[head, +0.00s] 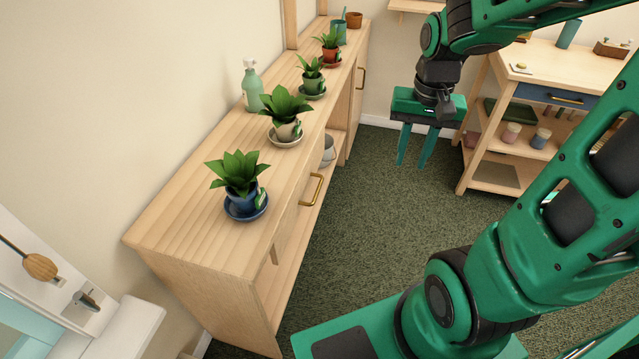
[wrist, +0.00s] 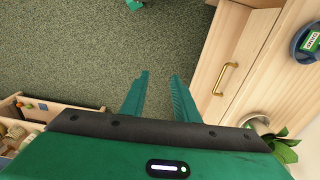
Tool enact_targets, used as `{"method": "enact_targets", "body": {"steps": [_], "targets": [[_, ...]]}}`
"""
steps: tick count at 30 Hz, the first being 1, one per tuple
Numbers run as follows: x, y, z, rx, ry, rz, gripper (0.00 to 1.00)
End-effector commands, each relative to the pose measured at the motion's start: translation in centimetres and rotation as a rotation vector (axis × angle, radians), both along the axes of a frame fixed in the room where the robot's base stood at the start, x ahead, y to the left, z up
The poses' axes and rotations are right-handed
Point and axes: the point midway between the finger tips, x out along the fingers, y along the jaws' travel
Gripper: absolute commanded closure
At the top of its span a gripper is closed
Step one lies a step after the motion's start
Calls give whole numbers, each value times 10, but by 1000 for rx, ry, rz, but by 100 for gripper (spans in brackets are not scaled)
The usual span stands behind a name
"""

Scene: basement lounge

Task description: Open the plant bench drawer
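The plant bench (head: 180,215) is a long light-wood unit along the wall at left, with potted plants on top. Its drawer (head: 297,213) has a brass bar handle (head: 313,188) on the front and looks flush with the bench. The wrist view shows the brass handle (wrist: 225,79) on the drawer front (wrist: 241,65), to the right of my fingers. My green gripper (head: 415,160) hangs over the carpet, fingers down, to the right of the bench and apart from the handle. Its fingers (wrist: 160,78) are apart with nothing between them.
Plants in blue (head: 241,188), cream (head: 287,118), green (head: 312,80) and red (head: 331,48) pots stand on the bench, with a spray bottle (head: 252,87). A wooden cart with a blue drawer (head: 556,95) stands at right. Carpet (head: 365,200) beside the bench is clear.

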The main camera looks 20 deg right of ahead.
Motion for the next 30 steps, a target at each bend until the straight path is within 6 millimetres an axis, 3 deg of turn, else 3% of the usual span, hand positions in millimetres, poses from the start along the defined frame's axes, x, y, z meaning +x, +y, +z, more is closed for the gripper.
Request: {"method": "enact_targets", "body": {"steps": [1,6,12,18,23,30], "targets": [[21,10,-10,7,-1,3,72],[86,49,-43,52,-30,-11,72],[138,99,-81,125,-51,-35,72],[160,127,-100,171,-59,-55,72],[164,132,-110,179,-59,-60,72],[166,135,-147,178,-55,-61,72]]}}
